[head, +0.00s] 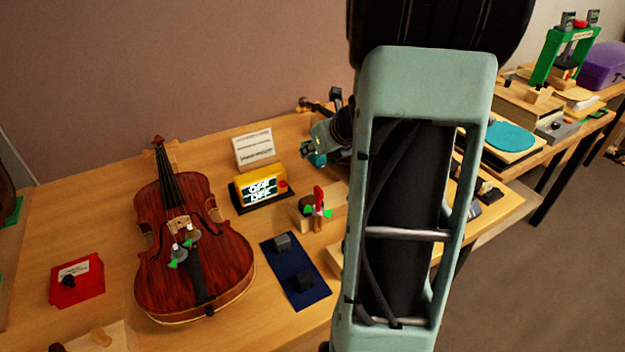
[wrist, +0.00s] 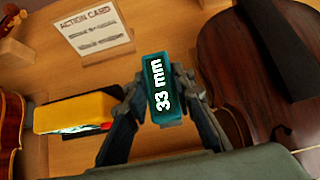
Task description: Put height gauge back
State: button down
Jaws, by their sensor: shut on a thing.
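The height gauge is a teal block marked "33 mm" (wrist: 162,90), seen in the middle of the wrist view. My gripper (wrist: 158,88) is shut on it, with one finger on each side. My forearm hides part of this area. A dark blue mat (head: 311,291) lies on the bench with two dark blocks on it.
A violin (head: 160,245) lies left of the mat. A yellow display box (head: 262,187) and a white card (head: 253,149) stand near the wall. A wooden block with a red-handled tool (head: 318,200) is behind the mat.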

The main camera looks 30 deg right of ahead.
notch_tip(320, 180, down, 7)
jog(key=b, duration=0.3)
jog(key=shift+r, duration=0.15)
jog(key=c, duration=1.7)
grip_release()
jog(key=shift+o, duration=0.2)
jog(key=shift+r, duration=0.3)
jog(key=p+v, duration=0.4)
jog(key=v, duration=0.7)
jog(key=shift+s+a+r, duration=0.1)
jog(key=shift+s, duration=0.2)
